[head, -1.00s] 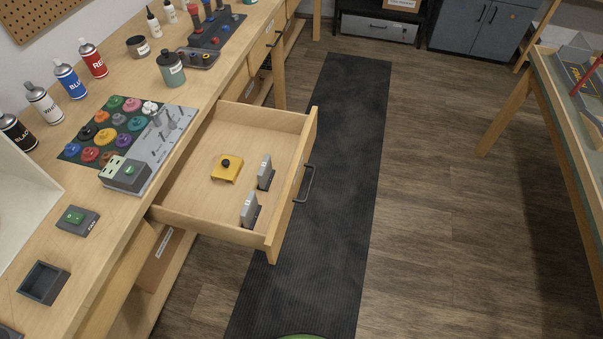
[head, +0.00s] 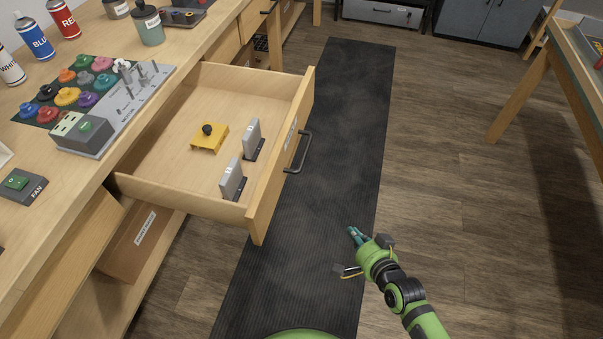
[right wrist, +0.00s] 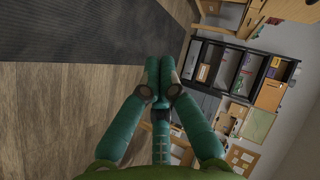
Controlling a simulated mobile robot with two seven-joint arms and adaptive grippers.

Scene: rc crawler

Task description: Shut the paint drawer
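The wooden drawer (head: 180,118) stands pulled out from the workbench in the head view. Its dark bar handle (head: 303,152) is on the front panel, which faces right. A yellow block with a black knob (head: 209,138) and two grey upright pieces (head: 252,138) sit inside. My right gripper (head: 353,233) is over the dark floor mat, to the lower right of the handle and apart from it. In the right wrist view its teal fingers (right wrist: 159,65) are together with nothing visible between them. My left gripper is not in view.
The workbench (head: 55,215) runs along the left, with colored knobs, spray cans and a fan switch (head: 22,187) on top. A labelled box (head: 140,240) sits below the drawer. The mat (head: 345,120) in front of the drawer is clear. Another table stands at the right.

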